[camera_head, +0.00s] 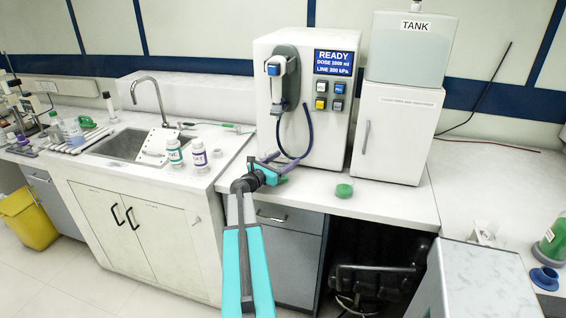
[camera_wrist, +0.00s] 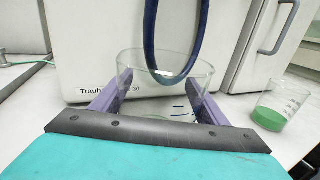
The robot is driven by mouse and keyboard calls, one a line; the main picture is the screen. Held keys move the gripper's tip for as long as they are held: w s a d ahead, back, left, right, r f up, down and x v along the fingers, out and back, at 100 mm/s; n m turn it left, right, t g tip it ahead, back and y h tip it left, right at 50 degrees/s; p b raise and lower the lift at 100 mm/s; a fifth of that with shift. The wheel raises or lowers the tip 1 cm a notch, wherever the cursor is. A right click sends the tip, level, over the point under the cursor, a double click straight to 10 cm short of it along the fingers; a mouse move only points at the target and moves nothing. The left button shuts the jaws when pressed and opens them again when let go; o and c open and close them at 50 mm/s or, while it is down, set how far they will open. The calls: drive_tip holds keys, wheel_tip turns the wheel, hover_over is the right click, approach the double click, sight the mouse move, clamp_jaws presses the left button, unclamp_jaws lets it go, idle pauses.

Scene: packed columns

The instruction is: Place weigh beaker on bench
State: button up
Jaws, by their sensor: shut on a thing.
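My gripper (camera_head: 268,168) is at the front of the dispensing machine, just above the bench (camera_head: 390,205). In the wrist view my gripper (camera_wrist: 166,90) has its purple fingers shut on both sides of a clear glass beaker (camera_wrist: 150,104). I cannot tell whether the beaker's base touches the bench.
The machine (camera_head: 262,80) with a READY display stands behind my gripper. A small beaker of green liquid (camera_head: 344,190) stands to the right, below a white cabinet (camera_head: 385,150). Two white bottles (camera_head: 199,158) and a sink (camera_head: 125,146) are left.

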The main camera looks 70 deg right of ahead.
drive_tip(key=o, duration=1.2)
drive_tip(key=shift+r, duration=0.1)
drive_tip(key=shift+a, duration=0.1)
drive_tip(key=b+v, duration=0.2)
drive_tip(key=v, duration=0.9)
drive_tip(key=shift+w+a+b, duration=0.1)
drive_tip(key=shift+a+b, duration=0.15)
drive_tip(key=shift+b, duration=0.1)
drive_tip(key=shift+a, duration=0.15)
drive_tip(key=shift+w, duration=0.15)
